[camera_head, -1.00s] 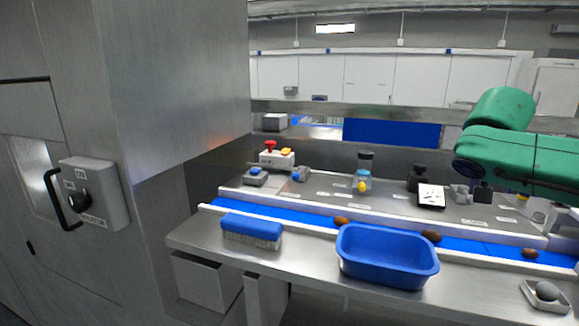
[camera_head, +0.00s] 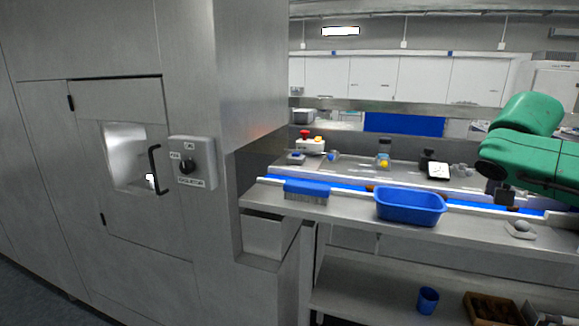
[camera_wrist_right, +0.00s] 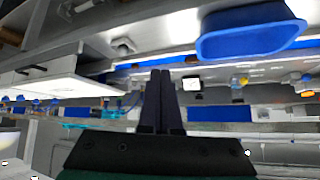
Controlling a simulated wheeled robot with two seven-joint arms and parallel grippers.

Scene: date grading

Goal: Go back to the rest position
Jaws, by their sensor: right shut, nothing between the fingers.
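My right gripper (camera_wrist_right: 160,85) shows in the right wrist view with its two dark fingers together and nothing between them. It points toward the bench and touches nothing that I can see. In the head view my green right arm comes in from the right edge, above the right part of the bench. A dark block below it may be part of the gripper, but I cannot tell. My left gripper is in neither view.
A blue tub (camera_head: 411,208) and a blue brush (camera_head: 307,190) stand at the front of the bench (camera_head: 345,214). A blue belt (camera_head: 345,187) runs behind them. A steel cabinet (camera_head: 110,240) fills the left. A blue cup (camera_head: 427,300) stands on the lower shelf.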

